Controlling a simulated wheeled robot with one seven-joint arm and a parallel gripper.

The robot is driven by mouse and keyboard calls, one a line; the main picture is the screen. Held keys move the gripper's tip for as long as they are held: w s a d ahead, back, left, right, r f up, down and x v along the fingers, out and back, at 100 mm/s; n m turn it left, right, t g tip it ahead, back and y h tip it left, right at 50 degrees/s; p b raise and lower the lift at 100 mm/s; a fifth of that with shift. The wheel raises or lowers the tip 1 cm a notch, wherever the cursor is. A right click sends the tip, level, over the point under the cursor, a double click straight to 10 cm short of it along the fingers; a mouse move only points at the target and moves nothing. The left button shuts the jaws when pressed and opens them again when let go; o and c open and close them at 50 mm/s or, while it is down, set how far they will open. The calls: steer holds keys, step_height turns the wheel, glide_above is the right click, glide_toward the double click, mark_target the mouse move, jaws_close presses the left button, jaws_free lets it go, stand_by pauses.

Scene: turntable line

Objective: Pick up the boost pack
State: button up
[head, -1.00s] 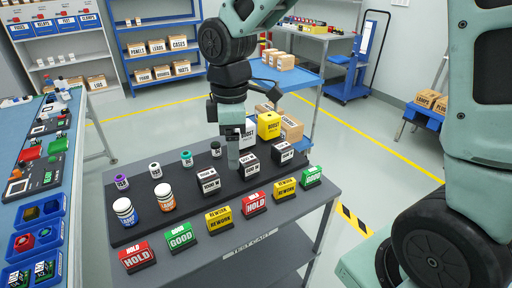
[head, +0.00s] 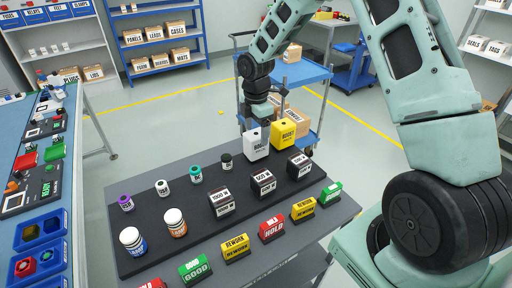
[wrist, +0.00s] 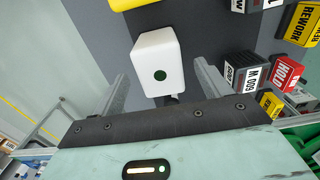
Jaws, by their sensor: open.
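A white boost pack (head: 256,145) with black lettering stands upright at the back edge of the dark mat (head: 150,243) on the cart. A yellow pack (head: 284,134), also lettered BOOST, stands just right of it. My gripper (head: 258,122) is close above and behind the white pack, its fingers largely hidden in the head view. In the wrist view my open gripper (wrist: 163,80) has one finger on each side of the white pack (wrist: 158,58), with gaps visible on both sides. The yellow pack (wrist: 130,3) shows at the top edge.
Black-and-white boxes (head: 263,184) stand in a row in front of the packs. Small jars (head: 195,174) stand to the left. HOLD, GOOD and REWORK blocks (head: 271,228) line the cart's front. A blue cart (head: 300,72) with cartons stands behind.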

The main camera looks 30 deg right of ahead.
mark_target(256, 144)
steer(key=shift+f+p, duration=1.05)
steer(key=shift+f, duration=2.2)
steer(key=c, duration=1.4)
jaws_close()
steer(key=shift+r, duration=0.15)
